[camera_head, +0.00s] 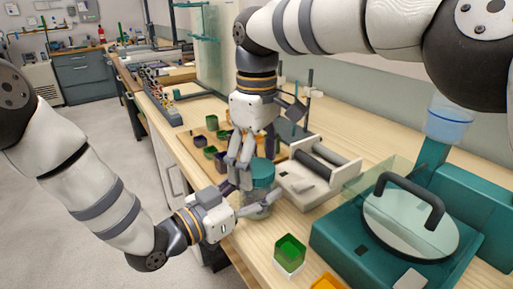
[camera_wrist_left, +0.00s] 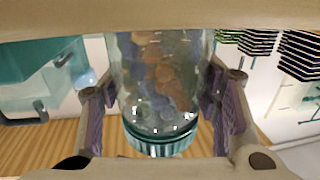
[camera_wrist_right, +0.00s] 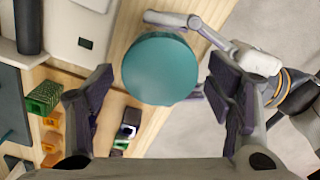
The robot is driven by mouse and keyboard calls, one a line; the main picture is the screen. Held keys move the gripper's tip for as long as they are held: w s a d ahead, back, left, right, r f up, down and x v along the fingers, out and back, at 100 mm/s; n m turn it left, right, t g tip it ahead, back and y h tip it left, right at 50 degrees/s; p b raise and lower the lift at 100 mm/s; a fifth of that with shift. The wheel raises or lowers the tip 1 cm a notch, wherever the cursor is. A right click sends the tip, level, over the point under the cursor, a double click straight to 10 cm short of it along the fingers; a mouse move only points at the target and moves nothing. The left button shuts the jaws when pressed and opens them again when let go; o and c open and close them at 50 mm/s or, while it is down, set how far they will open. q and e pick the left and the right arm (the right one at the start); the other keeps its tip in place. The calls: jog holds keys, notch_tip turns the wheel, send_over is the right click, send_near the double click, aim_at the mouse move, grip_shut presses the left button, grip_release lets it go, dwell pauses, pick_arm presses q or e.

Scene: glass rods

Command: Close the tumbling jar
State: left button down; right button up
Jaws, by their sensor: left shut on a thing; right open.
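The tumbling jar (camera_head: 256,209) is clear and stands near the table's front edge, with a teal lid (camera_head: 263,173) at its top. In the left wrist view the jar body (camera_wrist_left: 160,75) holds brown and grey pieces, and the teal lid (camera_wrist_left: 160,143) sits at its end. My left gripper (camera_head: 246,200) is shut around the jar body from the side. My right gripper (camera_head: 239,160) points down beside the lid in the head view, open. In the right wrist view the round lid (camera_wrist_right: 160,68) lies between its spread fingers, with a gap visible at each side.
A roller tumbler (camera_head: 312,172) stands just behind the jar. A teal machine with a clear round cover and black handle (camera_head: 408,190) fills the right. A green-filled box (camera_head: 289,254) stands in front. Several small dark cups (camera_head: 211,122) sit on a wooden tray to the left.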

jog(key=shift+c, duration=0.5)
jog(key=c, duration=1.1)
jog(key=o, duration=1.3)
jog(key=shift+o, duration=0.2)
notch_tip(320, 180, up, 8)
jog(key=shift+f, duration=0.25)
pick_arm(q)
jog(key=shift+c, duration=2.4)
grip_release()
jog(key=shift+a, duration=0.1)
